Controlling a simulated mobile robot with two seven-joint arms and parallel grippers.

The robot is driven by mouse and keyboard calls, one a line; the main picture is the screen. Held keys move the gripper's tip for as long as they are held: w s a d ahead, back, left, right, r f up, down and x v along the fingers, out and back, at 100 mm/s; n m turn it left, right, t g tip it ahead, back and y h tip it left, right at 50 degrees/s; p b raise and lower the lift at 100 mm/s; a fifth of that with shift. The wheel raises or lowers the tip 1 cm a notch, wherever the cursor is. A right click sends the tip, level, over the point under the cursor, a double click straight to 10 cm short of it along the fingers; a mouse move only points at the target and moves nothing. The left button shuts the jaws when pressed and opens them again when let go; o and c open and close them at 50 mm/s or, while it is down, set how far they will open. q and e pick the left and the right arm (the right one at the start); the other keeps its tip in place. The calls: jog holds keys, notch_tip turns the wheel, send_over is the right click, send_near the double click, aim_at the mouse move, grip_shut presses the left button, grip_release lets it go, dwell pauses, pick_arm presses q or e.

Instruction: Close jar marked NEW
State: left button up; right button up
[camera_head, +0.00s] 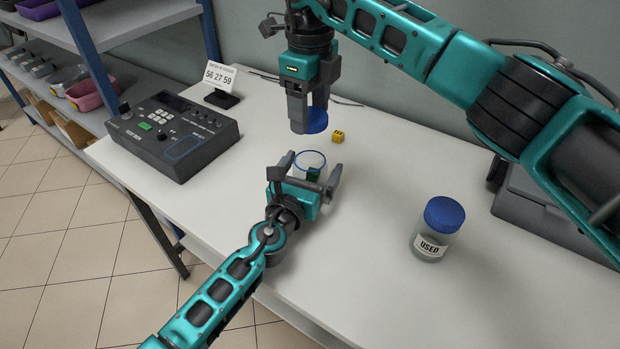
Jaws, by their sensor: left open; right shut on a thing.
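My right gripper (308,122) is shut on a blue lid (317,121) and holds it above the table, up and slightly right of an open jar. The clear open jar (310,158) stands on the white table with a blue line around its rim. Something green shows low in it or through it. Its label is not visible, so I cannot read NEW on it. My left gripper (310,171) is open, with its fingers at either side of the jar. The gripper hides the lower front of the jar. I cannot tell if the fingers touch it.
A closed jar marked USED (431,243) with a blue lid stands at the right. A small yellow cube (338,136) lies behind the open jar. A dark control box (174,134) and a number sign (221,80) are at the left. The table's front right (480,310) is clear.

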aim_at(310, 132)
pick_arm(q)
jog(key=shift+c, duration=0.4)
jog(key=c, duration=1.4)
pick_arm(e)
jog(key=shift+f, duration=2.55)
jog(key=shift+f, duration=0.9)
jog(key=shift+f, duration=0.5)
